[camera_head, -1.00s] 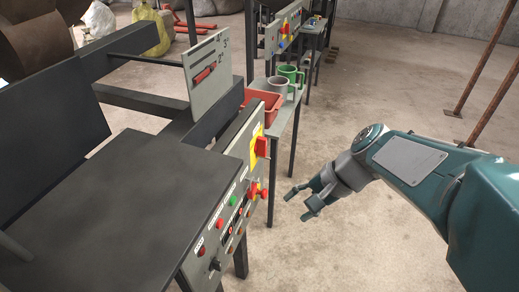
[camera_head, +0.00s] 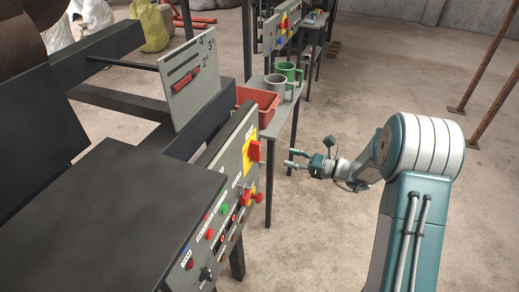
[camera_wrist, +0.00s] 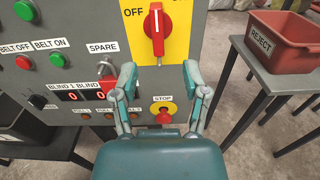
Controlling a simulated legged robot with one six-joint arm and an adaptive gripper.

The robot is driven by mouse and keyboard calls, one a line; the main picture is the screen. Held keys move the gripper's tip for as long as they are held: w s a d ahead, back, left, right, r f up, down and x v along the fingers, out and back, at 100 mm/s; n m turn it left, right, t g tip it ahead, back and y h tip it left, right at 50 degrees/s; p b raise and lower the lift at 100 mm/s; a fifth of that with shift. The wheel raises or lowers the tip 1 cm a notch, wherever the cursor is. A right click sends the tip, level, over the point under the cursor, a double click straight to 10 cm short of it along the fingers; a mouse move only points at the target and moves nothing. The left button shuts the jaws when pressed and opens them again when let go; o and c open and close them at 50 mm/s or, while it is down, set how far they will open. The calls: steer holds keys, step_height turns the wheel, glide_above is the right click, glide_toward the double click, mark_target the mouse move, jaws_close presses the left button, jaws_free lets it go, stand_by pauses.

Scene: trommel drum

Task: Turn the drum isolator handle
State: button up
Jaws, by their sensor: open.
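The drum isolator handle (camera_wrist: 155,27) is a red rotary handle on a yellow plate with OFF and ON marks, at the top middle of the wrist view. It stands upright there. In the head view the red handle (camera_head: 254,151) sticks out from the upper part of the control panel (camera_head: 233,165). My gripper (camera_head: 290,158) is to the right of the panel, apart from the handle. In the wrist view my gripper (camera_wrist: 165,80) is open and empty, its fingers spread below the handle.
A red stop button (camera_wrist: 163,116) on yellow lies between and below the fingers. A red reject tray (camera_head: 262,104) and mugs stand on a side table behind the panel. Open concrete floor (camera_head: 350,115) lies to the right.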

mark_target(260, 150)
steer(key=x, duration=1)
steer(key=shift+a, duration=0.3)
jaws_close()
